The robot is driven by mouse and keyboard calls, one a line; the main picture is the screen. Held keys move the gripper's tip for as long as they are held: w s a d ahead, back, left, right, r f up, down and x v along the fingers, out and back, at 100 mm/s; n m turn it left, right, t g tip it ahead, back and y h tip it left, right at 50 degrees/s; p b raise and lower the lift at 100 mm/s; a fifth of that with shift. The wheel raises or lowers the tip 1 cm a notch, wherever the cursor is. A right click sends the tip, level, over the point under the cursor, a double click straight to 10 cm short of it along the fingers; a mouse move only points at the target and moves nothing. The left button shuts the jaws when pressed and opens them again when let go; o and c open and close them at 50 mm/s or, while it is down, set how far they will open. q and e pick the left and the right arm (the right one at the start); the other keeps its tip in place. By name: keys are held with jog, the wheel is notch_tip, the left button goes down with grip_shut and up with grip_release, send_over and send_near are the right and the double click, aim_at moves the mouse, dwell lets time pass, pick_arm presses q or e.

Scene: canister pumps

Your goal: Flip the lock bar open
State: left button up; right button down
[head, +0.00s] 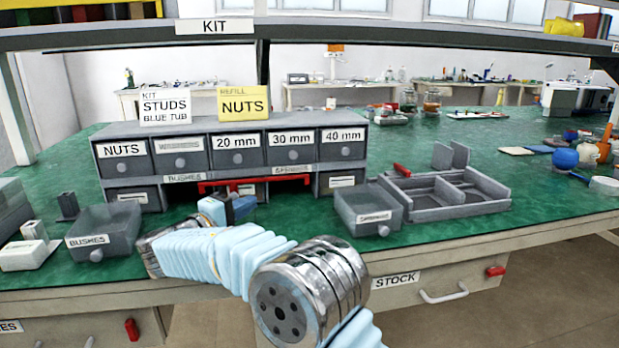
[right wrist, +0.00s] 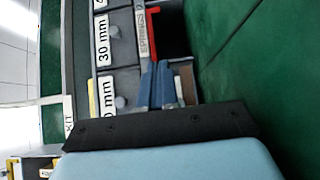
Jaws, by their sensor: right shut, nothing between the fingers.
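The red lock bar (head: 255,180) lies across the front of the grey drawer unit (head: 200,130), between its upper drawer row and the lower openings. Its ends are bent. In the right wrist view part of the red bar (right wrist: 155,35) shows just beyond the fingertips. My right gripper (head: 230,205) is in front of the unit, below the bar's left half. Its blue fingers (right wrist: 157,68) are shut and empty, close to the bar; whether they touch it I cannot tell. My left gripper is not in view.
A grey BUSHES drawer (head: 103,230) stands on the green bench at left. A SPRINGS drawer (head: 368,208) and a grey divided tray (head: 450,190) stand at right. Signs (head: 244,103) stand on the unit, under an overhead shelf (head: 330,33).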

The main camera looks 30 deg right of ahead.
jog(key=shift+w+d, duration=0.3)
jog(key=shift+d, duration=0.25)
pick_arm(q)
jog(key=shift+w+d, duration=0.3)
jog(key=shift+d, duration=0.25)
pick_arm(e)
jog(key=p+x, duration=0.2)
jog(key=x, duration=0.8)
jog(key=shift+d+r, duration=0.1)
jog(key=shift+s+d, duration=0.2)
jog(key=shift+d, duration=0.4)
jog(key=shift+s+d, duration=0.25)
jog(key=shift+d, duration=0.35)
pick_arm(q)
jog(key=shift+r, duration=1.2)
pick_arm(e)
jog(key=shift+s+d, duration=0.15)
jog(key=shift+d, duration=0.45)
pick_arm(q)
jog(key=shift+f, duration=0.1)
pick_arm(e)
jog(key=shift+d, duration=0.1)
